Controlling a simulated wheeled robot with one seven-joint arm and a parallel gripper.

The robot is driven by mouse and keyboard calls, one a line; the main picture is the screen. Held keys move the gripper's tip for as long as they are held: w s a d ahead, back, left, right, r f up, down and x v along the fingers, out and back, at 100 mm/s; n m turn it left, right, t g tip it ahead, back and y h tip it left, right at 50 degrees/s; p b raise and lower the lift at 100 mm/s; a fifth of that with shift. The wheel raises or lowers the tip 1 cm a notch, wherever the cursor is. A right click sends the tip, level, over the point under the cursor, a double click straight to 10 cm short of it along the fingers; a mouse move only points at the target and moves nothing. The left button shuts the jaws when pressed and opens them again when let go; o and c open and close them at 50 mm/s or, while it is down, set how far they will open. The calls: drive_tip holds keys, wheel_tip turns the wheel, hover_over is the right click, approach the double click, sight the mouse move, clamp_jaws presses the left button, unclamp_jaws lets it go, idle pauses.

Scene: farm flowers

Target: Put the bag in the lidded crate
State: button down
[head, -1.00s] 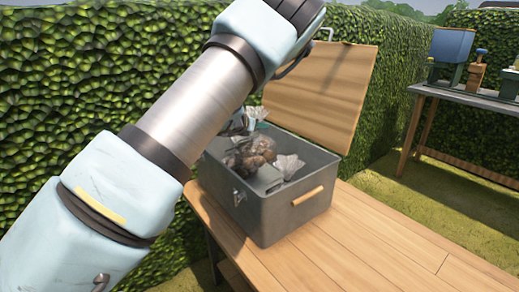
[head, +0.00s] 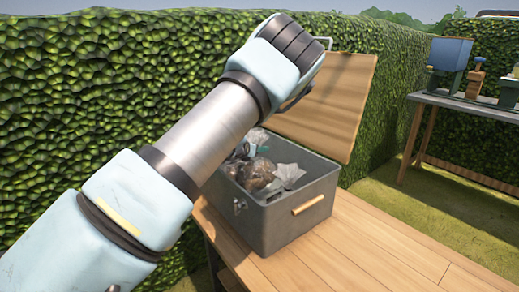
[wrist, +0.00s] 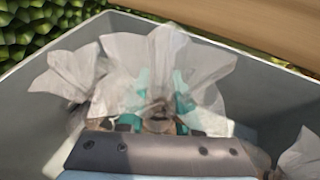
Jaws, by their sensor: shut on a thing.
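The lidded crate (head: 285,222) is a grey box on a wooden table, with its wooden lid (head: 335,105) standing open at the back. A clear bag (head: 257,174) of brown lumps with a pale, crinkled top is inside the crate opening. In the wrist view, my gripper (wrist: 161,100) is shut on the gathered neck of the bag, whose whitish film (wrist: 165,50) fans out above the teal fingers. More pale film (head: 290,173) shows at the right inside the crate; I cannot tell whether it is another bag.
The wooden table (head: 350,250) is bare to the right and in front of the crate. A tall hedge (head: 100,90) stands behind and left.

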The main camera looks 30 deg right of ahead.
drive_tip(key=shift+f+b, duration=0.3)
drive_tip(key=shift+b, duration=0.05)
drive_tip(key=c, duration=0.6)
unclamp_jaws()
